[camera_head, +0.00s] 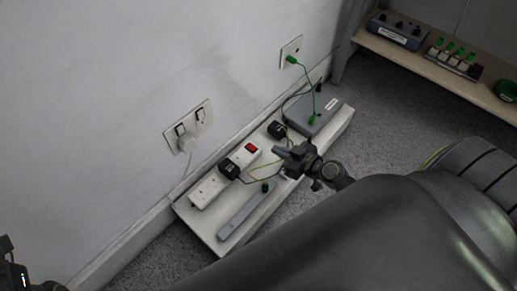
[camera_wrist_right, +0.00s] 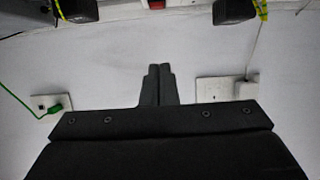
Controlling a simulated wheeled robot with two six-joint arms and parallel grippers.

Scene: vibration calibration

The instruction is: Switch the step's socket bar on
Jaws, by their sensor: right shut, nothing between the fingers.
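The white socket bar (camera_head: 208,189) lies on the low white step (camera_head: 200,224) against the wall. A black plug (camera_head: 229,169) sits in the bar. My right gripper (camera_head: 279,153) is shut and empty, just right of the red switch and apart from it. In the right wrist view the shut fingers (camera_wrist_right: 157,84) point up toward the red switch (camera_wrist_right: 157,4), cut off at the top edge. Part of my left gripper (camera_head: 10,272) shows at the lower left corner; its fingers are unclear.
A double wall socket (camera_head: 201,117) holds a white plug (camera_head: 188,143). A second wall socket (camera_head: 292,48) has a green lead (camera_head: 305,75) running to a grey box (camera_head: 325,112) on the step. A grey bar (camera_head: 243,212) lies in front. A shelf (camera_head: 430,72) stands at right.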

